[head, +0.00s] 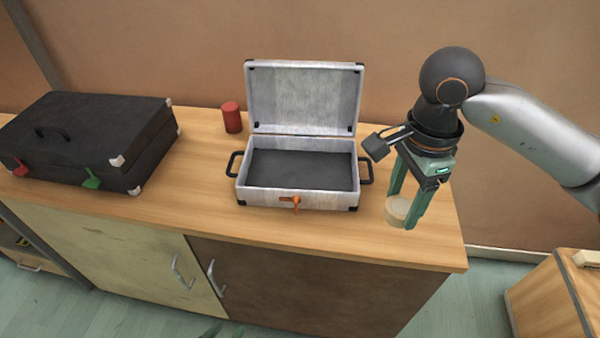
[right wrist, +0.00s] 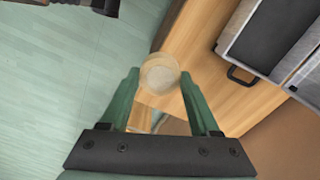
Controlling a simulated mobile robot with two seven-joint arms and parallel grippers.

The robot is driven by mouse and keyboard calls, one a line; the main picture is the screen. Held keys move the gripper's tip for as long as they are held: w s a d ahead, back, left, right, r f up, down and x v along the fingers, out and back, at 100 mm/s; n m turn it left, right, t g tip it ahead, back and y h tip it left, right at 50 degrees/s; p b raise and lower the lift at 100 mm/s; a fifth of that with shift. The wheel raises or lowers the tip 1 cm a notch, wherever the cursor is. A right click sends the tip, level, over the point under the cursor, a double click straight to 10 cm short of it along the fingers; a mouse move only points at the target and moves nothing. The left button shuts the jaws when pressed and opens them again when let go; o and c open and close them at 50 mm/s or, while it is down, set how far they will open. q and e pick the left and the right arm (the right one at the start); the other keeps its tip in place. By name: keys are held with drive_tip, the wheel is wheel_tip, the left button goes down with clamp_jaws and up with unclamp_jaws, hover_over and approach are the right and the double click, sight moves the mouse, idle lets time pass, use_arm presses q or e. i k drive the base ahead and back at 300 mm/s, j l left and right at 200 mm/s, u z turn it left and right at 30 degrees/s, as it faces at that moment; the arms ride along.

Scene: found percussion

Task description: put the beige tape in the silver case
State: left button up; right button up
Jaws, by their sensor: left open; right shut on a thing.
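The beige tape (head: 397,211) is a round roll between the fingers of my right gripper (head: 404,208), just right of the silver case. My right gripper is shut on it; the roll also shows between the fingertips in the right wrist view (right wrist: 160,76). I cannot tell whether the roll touches the table. The silver case (head: 300,199) stands on the table with its lid up, and its dark-lined inside is empty. Only the green fingertips of my left gripper (head: 214,332) show at the bottom edge of the head view, open and away from the case.
A closed black case (head: 85,135) with red and green latches lies on the left of the wooden cabinet top (head: 200,200). A red cylinder (head: 231,117) stands behind the silver case, to its left. A wooden box (head: 555,300) stands at the lower right.

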sight(299, 182)
drive_tip(key=l+u, duration=0.1)
drive_tip(key=u, duration=1.05)
drive_tip(key=l, duration=0.35)
drive_tip(key=i+l, duration=0.15)
drive_tip(key=l, duration=0.25)
